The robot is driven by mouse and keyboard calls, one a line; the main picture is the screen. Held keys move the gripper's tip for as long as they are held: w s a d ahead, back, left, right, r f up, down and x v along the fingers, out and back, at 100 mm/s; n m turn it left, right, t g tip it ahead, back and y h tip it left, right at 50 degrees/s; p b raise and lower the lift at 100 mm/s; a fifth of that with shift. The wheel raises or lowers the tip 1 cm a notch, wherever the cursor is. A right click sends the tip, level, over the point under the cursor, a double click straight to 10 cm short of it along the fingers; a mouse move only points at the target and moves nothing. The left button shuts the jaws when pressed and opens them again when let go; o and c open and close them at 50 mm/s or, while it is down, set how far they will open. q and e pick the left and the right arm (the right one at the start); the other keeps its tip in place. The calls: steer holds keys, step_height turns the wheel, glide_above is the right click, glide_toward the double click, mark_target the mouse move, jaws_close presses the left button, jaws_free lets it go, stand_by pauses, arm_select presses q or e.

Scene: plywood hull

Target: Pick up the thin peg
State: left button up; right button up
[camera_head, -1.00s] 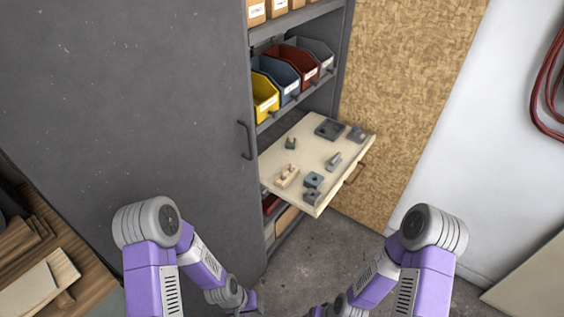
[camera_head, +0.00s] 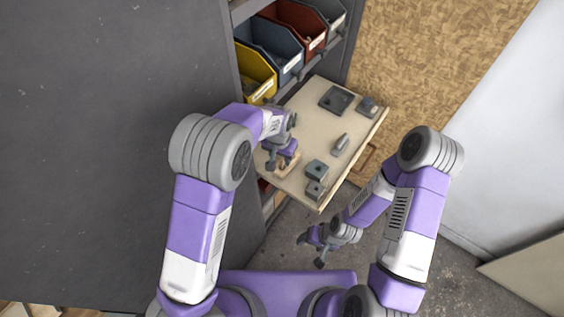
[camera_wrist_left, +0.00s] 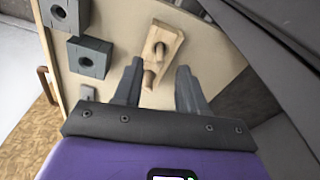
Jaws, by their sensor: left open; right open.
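A light wooden block (camera_wrist_left: 172,45) with two upright wooden pegs shows in the left wrist view. One peg (camera_wrist_left: 148,79) is at its near end, and another (camera_wrist_left: 159,50) is farther along it. I cannot tell for sure which is the thin one. My left gripper (camera_wrist_left: 159,68) is open and empty, its fingertips on either side of the near end of the block. In the head view the left gripper (camera_head: 280,160) is over the block (camera_head: 288,168) and hides most of it. My right gripper (camera_head: 311,253) is open and empty, below the shelf's front edge.
The pull-out wooden shelf (camera_head: 310,120) carries grey blocks with holes (camera_head: 316,170), a small grey piece (camera_head: 340,143) and a dark square plate (camera_head: 336,99). Yellow, blue and red bins (camera_head: 268,45) stand above it. A grey cabinet side (camera_head: 100,120) fills the left.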

mark_target(282, 162)
arm_select(q)
steer(key=f, duration=0.1)
steer(key=f+b, duration=0.1)
steer(key=f, duration=0.1)
steer(key=w+f, duration=0.1)
steer(key=f, duration=0.1)
steer(key=shift+d, duration=0.15)
steer(key=shift+r, duration=0.1)
jaws_close()
